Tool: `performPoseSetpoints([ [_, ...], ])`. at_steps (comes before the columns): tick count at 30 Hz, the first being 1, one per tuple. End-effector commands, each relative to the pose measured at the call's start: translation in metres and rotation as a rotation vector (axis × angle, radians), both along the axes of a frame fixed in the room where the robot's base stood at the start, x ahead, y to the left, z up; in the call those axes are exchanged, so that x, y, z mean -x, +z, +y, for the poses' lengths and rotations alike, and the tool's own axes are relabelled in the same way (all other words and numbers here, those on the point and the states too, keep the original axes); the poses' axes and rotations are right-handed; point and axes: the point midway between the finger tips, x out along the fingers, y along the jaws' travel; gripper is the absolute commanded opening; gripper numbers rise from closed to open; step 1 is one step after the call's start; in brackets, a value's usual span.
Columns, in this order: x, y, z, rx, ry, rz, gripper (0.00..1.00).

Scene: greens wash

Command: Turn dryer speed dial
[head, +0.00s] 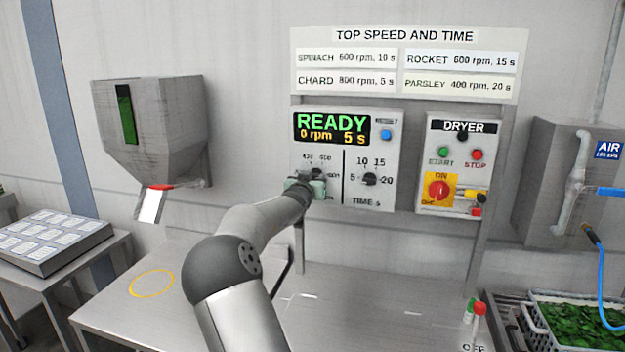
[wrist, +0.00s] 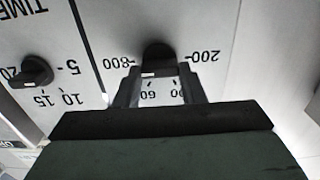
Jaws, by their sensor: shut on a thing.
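The dryer speed dial (wrist: 158,54) is a black knob on the grey control panel, with 200, 800 and partly hidden 400 and 600 marks around it in the upside-down wrist view. My gripper (wrist: 158,76) is shut on the dial, one finger at each side. A small white mark shows on the dial's edge near the 600 side, but its exact setting is hard to tell. In the head view my gripper (head: 313,187) covers the lower part of the dial (head: 316,174). The display (head: 331,129) reads READY, 0 rpm, 5 s.
The time dial (head: 370,179) is close to the right of the speed dial. The dryer box (head: 462,160) with start, stop and a red switch is further right. A sign (head: 405,36) above lists chard at 800 rpm, 5 s. The steel table (head: 350,300) below is mostly clear.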

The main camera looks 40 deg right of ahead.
Motion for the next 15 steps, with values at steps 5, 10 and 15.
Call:
performPoseSetpoints([
  [5,-0.0005,-0.0002,0.0007,0.031,0.001,0.038,0.14],
  [10,-0.0009,-0.0003,0.0010,0.091,0.001,0.115,0.14],
  [15,-0.0015,-0.0014,0.0015,0.183,0.001,0.230,0.14],
])
